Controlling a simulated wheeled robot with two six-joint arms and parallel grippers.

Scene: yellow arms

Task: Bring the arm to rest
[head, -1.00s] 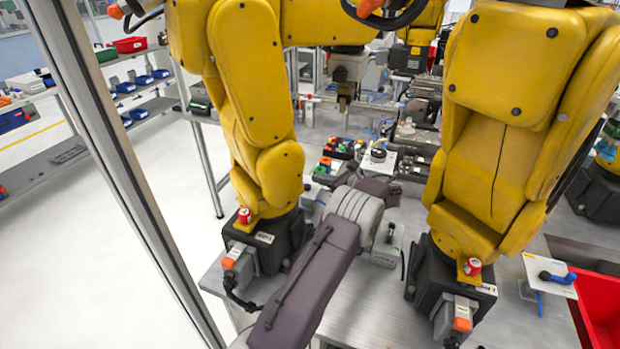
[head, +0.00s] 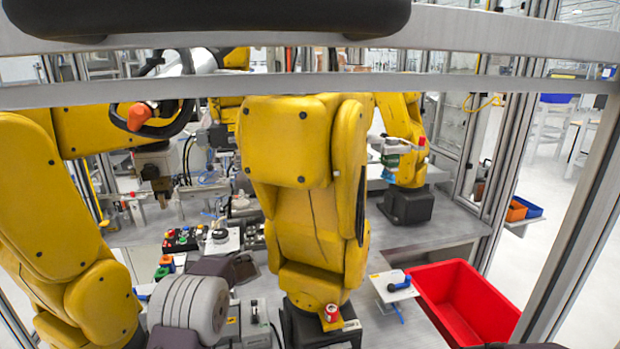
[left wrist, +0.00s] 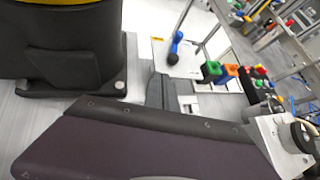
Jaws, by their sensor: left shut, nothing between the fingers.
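My left arm (head: 188,308), grey and dark purple, comes in at the bottom left of the head view. It reaches over the grey bench between two yellow robot arms. In the head view its gripper cannot be made out clearly beyond the grey joint. In the left wrist view my left gripper (left wrist: 160,92) shows as dark fingers, shut and empty. The large dark purple casing fills the bottom of that view. The fingers are over the bench, near a white plate with a blue-handled part. My right gripper is in neither view.
A yellow robot (head: 306,190) stands right of my left arm; another (head: 70,250) stands left. A red bin (head: 465,300) and a blue-handled part (head: 400,284) are at the right. Coloured button blocks (left wrist: 212,70) and a round-knobbed device (left wrist: 297,138) lie close by. Metal rails (head: 320,85) cross the top.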

